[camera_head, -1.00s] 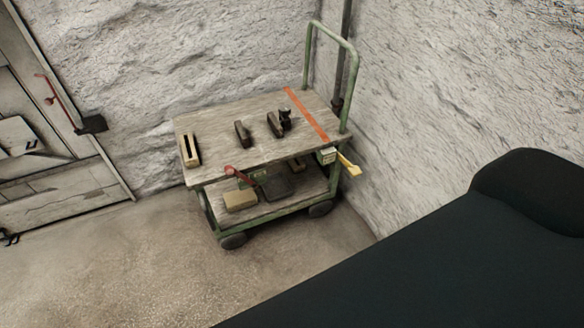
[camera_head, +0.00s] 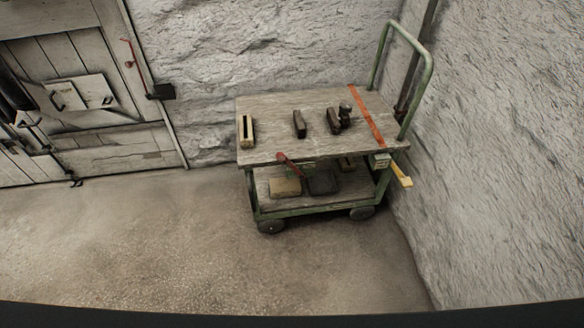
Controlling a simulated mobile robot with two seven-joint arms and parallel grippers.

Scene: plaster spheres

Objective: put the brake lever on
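A green-framed cart (camera_head: 252,212) with a wooden top stands against the rock wall. A red-handled lever (camera_head: 290,164) is at its front edge, tilted with the red end up to the left. A yellow lever (camera_head: 401,176) sticks out at the cart's right front corner, sloping down to the right, beside a small pale box (camera_head: 381,160). No label is readable, so I cannot tell which one is the brake lever. Neither gripper is in view.
The cart top holds a slotted pale block (camera_head: 246,132), a dark block (camera_head: 299,124) and a dark tool (camera_head: 336,120). Its lower shelf holds a tan block (camera_head: 285,188). A wooden door (camera_head: 75,60) is at left. The floor (camera_head: 150,240) before the cart is clear.

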